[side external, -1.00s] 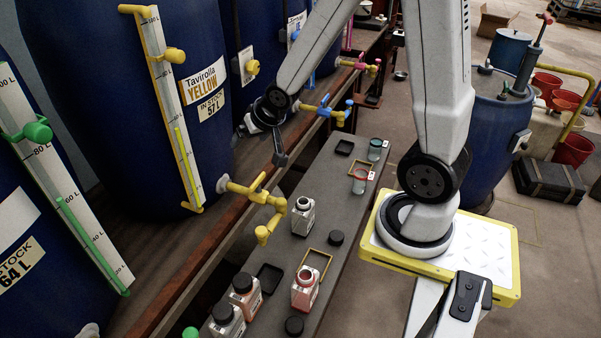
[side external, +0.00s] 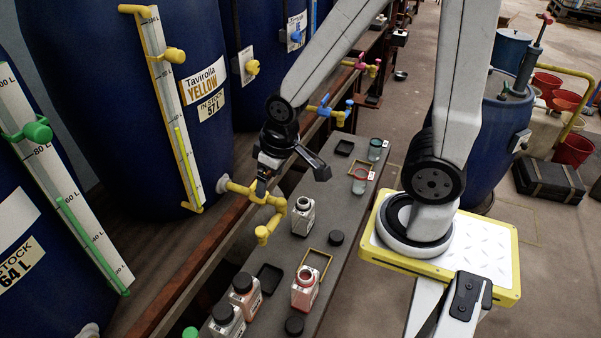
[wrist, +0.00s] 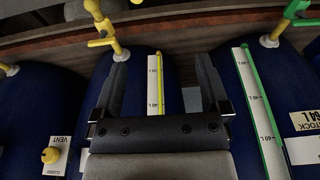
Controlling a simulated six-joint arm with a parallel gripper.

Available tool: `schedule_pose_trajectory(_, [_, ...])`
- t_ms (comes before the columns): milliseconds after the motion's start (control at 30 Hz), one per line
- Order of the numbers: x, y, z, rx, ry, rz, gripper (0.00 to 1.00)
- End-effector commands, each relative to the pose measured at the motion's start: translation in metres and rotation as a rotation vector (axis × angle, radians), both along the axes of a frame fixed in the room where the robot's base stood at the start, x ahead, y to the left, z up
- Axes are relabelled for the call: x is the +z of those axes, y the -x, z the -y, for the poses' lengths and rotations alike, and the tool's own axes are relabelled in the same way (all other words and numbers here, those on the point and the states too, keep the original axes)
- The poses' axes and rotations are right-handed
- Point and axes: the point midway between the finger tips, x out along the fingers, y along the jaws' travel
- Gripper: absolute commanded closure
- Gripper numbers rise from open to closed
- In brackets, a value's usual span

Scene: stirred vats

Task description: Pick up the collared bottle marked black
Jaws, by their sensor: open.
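Several small collared bottles stand upright on the dark bench: an open pale bottle (side external: 303,218), an open pinkish bottle (side external: 304,292), a dark-capped reddish bottle (side external: 245,295) and another dark-capped bottle (side external: 227,322) at the front. Their labels are too small to read, so I cannot tell which is marked black. My gripper (side external: 290,180) is open and empty, above and behind the pale bottle, close to the yellow tap. In the wrist view my gripper (wrist: 162,62) has its fingers spread, with vats beyond and no bottle visible.
The yellow tap (side external: 265,197) juts from the vat (side external: 205,130) over the bench (side external: 330,205). A yellow frame (side external: 318,262), black tray (side external: 269,279) and loose caps (side external: 336,238) lie among the bottles. Two small jars (side external: 376,150) (side external: 360,182) stand at the far end.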

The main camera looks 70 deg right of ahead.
Motion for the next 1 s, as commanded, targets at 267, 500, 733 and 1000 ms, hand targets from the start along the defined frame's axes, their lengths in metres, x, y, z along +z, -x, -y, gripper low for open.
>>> schedule_pose_trajectory(267, [0.0,0.0,0.0,-0.001,0.0,0.001,0.04])
schedule_pose_trajectory(500, [0.0,0.0,0.0,-0.001,0.0,0.001,0.0])
schedule_pose_trajectory(733, [-0.002,-0.002,0.001,-0.006,0.0,-0.001,0.0])
schedule_pose_trajectory(1000, [-0.021,-0.016,0.012,-0.047,-0.001,-0.022,0.0])
